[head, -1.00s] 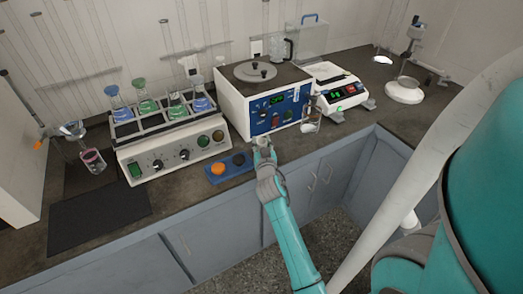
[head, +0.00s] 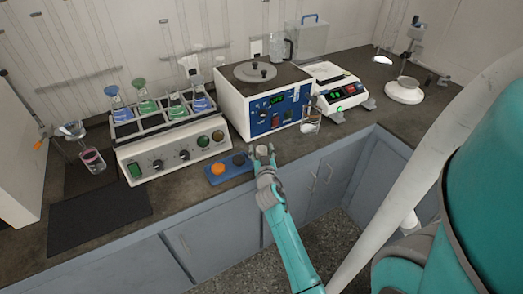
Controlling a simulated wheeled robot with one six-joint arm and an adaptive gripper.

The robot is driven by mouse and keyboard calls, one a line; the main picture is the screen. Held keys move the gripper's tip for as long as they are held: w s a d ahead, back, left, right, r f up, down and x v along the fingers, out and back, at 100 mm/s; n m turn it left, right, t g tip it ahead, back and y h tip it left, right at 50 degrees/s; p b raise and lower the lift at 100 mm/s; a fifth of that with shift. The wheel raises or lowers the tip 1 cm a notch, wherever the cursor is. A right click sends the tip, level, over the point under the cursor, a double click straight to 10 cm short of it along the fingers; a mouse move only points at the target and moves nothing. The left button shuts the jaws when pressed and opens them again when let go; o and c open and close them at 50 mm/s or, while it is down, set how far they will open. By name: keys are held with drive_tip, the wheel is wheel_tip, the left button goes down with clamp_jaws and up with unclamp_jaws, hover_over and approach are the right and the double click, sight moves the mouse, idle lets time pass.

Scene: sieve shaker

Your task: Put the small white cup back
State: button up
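The small white cup (head: 262,149) shows as a small pale round shape between the fingers of my gripper (head: 263,154). The fingers stand on either side of it and appear shut on it, though at this size the contact is hard to make out. My gripper is at the front edge of the bench, just right of a blue tray (head: 211,180). The tray holds an orange cup (head: 218,169) and a dark cup (head: 239,159). Whether the white cup touches anything below is hidden.
A white and blue machine (head: 281,113) stands behind my gripper. A glass beaker (head: 311,122) and a balance (head: 340,95) are to the right. A shaker with several flasks (head: 172,150) stands left, beside a dark mat (head: 100,215).

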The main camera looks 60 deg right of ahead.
drive_tip(key=shift+r, duration=0.1)
drive_tip(key=s+a+f+n+t+y, duration=0.1)
drive_tip(key=s+a+n+y, duration=0.3)
drive_tip(key=a, duration=0.7)
drive_tip(key=s+a+f+t+y, duration=0.1)
drive_tip(key=s+a+f+t, duration=0.1)
drive_tip(key=s+a, duration=0.65)
drive_tip(key=s+a+f+n+t+y, duration=0.1)
drive_tip(key=s+a+n+y, duration=0.15)
drive_tip(key=a, duration=1.15)
drive_tip(key=s+a+r+n+y, duration=0.2)
drive_tip(key=s+a+r+y, duration=0.1)
drive_tip(key=s, duration=0.4)
drive_tip(key=s+a+r+n+y, duration=0.2)
drive_tip(key=s+a+r+y, duration=0.1)
drive_tip(key=s+a+r, duration=0.3)
drive_tip(key=s+a, duration=0.2)
drive_tip(key=shift+s+a+t, duration=0.15)
drive_tip(key=shift+s+t, duration=0.15)
